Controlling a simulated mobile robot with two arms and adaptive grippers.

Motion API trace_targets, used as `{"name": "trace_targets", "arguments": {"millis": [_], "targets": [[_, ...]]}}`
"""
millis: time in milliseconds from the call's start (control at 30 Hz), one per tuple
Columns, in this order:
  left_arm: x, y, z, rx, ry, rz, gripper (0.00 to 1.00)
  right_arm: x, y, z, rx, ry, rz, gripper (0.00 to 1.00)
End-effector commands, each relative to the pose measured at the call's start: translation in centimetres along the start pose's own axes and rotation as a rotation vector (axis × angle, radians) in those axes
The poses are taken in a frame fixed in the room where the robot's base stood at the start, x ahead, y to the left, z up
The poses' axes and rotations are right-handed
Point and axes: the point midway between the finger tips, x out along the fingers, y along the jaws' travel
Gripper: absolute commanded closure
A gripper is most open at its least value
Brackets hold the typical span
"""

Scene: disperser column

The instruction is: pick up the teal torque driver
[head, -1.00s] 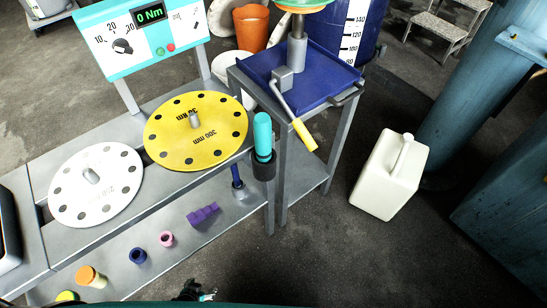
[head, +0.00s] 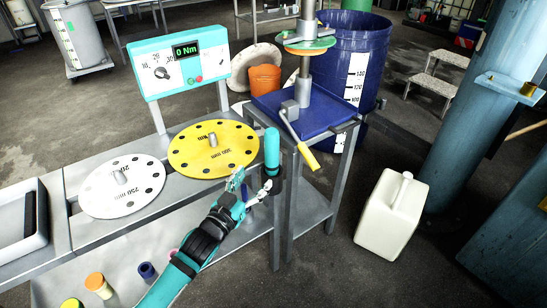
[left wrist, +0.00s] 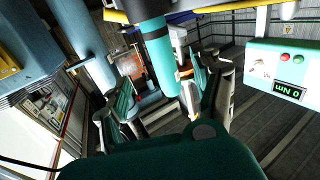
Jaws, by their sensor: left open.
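The teal torque driver (head: 271,150) stands upright in a black holder (head: 271,186) at the right end of the grey bench. Its teal handle shows above the holder; its lower part is hidden inside. My left gripper (head: 252,184) is open and empty, low and just left of the driver's handle, with its fingers pointing toward the holder. In the left wrist view the teal driver (left wrist: 158,58) rises between and beyond the two spread fingers of my left gripper (left wrist: 165,92). I cannot tell if a finger touches it. My right gripper is not in view.
A yellow disc (head: 225,160) and a white disc (head: 100,198) lie on the bench beside the torque display (head: 180,65). A blue-topped stand with a yellow-handled crank (head: 300,145) is close right of the driver. A white canister (head: 385,225) stands on the floor.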

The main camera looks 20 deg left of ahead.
Motion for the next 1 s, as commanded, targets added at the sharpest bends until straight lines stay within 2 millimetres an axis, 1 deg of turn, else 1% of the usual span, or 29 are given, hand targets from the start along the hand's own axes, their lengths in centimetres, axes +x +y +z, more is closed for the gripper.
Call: {"name": "trace_targets", "arguments": {"millis": [33, 100, 233, 300, 400, 500, 700, 800, 900, 1000], "targets": [[1.2, 0.0, -0.1, 0.001, 0.002, 0.000, 0.33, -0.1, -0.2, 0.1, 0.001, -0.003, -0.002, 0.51], [2.7, 0.0, -0.1, 0.001, 0.001, -0.001, 0.33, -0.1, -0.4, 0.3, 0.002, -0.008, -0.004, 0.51], [4.9, 0.0, 0.0, 0.001, 0.000, 0.000, 0.33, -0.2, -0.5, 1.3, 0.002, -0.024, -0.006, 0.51], [5.6, 0.0, 0.0, 0.001, -0.001, 0.000, 0.33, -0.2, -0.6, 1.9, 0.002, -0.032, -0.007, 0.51], [6.2, 0.0, 0.1, 0.001, -0.002, 0.000, 0.33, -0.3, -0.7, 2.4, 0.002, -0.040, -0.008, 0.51], [6.8, 0.0, 0.0, 0.000, -0.001, 0.000, 0.33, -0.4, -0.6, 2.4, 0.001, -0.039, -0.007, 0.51], [9.9, -0.2, 0.0, 0.001, -0.001, 0.000, 0.33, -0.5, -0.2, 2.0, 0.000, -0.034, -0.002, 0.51], [10.9, -0.2, 0.1, 0.001, -0.002, 0.000, 0.33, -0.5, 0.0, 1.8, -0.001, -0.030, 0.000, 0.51], [11.4, -0.2, 0.1, 0.000, -0.002, 0.000, 0.33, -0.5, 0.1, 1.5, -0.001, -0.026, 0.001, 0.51], [11.4, -0.2, 0.1, 0.000, -0.002, 0.000, 0.33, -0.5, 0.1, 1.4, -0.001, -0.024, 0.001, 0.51]]}}
